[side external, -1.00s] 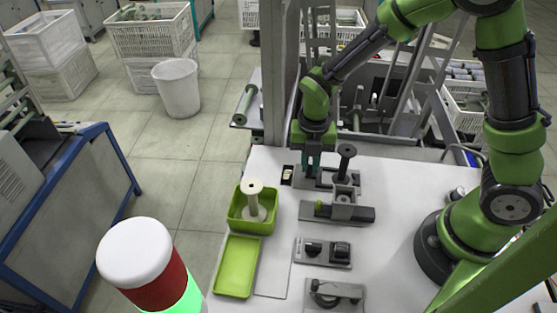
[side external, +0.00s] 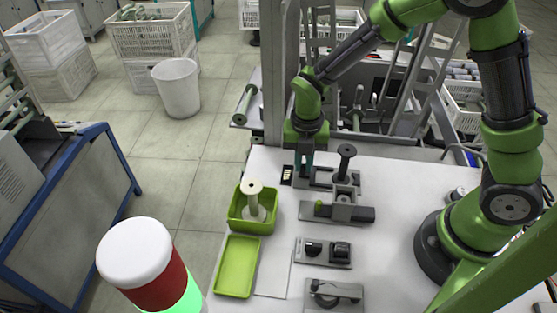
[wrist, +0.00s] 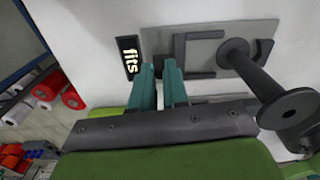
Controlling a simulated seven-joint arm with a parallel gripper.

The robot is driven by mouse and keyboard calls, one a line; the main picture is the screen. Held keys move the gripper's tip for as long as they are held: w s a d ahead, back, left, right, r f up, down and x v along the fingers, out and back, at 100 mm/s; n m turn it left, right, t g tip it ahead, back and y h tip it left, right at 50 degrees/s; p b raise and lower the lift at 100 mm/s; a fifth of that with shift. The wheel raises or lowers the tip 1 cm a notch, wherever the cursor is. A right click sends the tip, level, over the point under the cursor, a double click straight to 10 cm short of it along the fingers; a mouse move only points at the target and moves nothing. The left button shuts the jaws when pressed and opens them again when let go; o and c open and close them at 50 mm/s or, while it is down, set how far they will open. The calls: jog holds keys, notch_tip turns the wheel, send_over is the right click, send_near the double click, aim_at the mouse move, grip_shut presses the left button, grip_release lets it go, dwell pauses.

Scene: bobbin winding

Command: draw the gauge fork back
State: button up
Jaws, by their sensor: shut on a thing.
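My gripper (side external: 304,172) is at the back of the white table, left of a dark upright bobbin (side external: 346,163). In the wrist view its teal fingers (wrist: 163,72) are shut on a small dark handle at the left end of the gauge fork (wrist: 181,52). The fork is a dark grey U lying on a grey plate (wrist: 205,50), its open side towards the bobbin (wrist: 262,78). The fork's bar stands apart from the bobbin. In the side view the fork is small and partly hidden by the gripper.
A black "fits" label (wrist: 130,57) lies left of the fingers. A green tray (side external: 236,265) and a green box (side external: 240,222) with a pale bobbin (side external: 254,200) stand at the table's left. Grey fixtures (side external: 337,213) are in front of the fork.

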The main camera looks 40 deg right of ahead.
jog(key=shift+w+a, duration=0.25)
jog(key=shift+w, duration=0.05)
jog(key=shift+w+a, duration=0.1)
jog(key=shift+w, duration=0.05)
dwell(0.3)
jog(key=o, duration=0.6)
jog(key=shift+r, duration=0.1)
notch_tip(320, 180, up, 7)
jog(key=shift+f, duration=0.1)
dwell(0.5)
